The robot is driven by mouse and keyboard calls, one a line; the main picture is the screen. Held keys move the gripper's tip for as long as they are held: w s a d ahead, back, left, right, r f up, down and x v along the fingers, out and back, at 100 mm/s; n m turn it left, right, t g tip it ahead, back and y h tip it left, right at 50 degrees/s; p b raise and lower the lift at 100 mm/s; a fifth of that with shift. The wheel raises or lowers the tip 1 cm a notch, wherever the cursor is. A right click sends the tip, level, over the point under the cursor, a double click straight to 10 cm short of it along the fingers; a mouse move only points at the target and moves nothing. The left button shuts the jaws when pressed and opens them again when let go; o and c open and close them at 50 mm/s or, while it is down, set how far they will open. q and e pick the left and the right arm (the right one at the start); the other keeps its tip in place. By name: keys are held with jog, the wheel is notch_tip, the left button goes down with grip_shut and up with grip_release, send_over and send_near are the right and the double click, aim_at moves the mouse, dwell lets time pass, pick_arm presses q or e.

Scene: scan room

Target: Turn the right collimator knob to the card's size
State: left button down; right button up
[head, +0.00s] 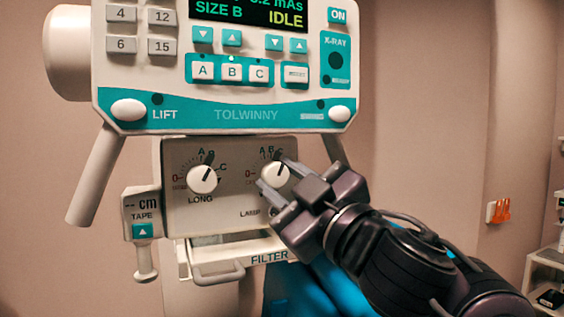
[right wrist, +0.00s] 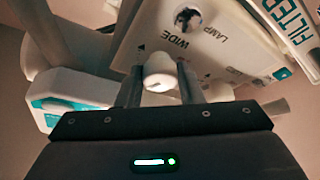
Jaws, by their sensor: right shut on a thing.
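The right collimator knob (head: 274,172) is white and round, with a scale of letters above it. Its dark pointer is tilted upward, partly crowded by my finger, so I cannot read its exact setting. My right gripper (head: 277,177) is shut on this knob, one finger on each side. The right wrist view shows the white knob (right wrist: 160,72) between the two fingers. The left knob (head: 203,178), marked LONG, has its pointer up and slightly right. The console display (head: 248,13) reads SIZE B and IDLE. I see no card. My left gripper is out of view.
The console (head: 230,117) overhangs the collimator panel (head: 225,213). A tape box (head: 143,205) is at its left, and a filter drawer (head: 240,250) with a handle is below. A shelf (head: 545,265) stands at the far right.

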jog(key=shift+r+n+g+y+p, duration=0.1)
jog(key=shift+n+g+y+p, duration=0.3)
jog(key=shift+n, duration=0.6)
jog(key=shift+n+g+y+p, duration=0.1)
jog(key=shift+n+g+p, duration=0.5)
jog(key=shift+n, duration=0.4)
jog(key=o, duration=1)
jog(key=b+v, duration=0.1)
jog(key=v, duration=0.7)
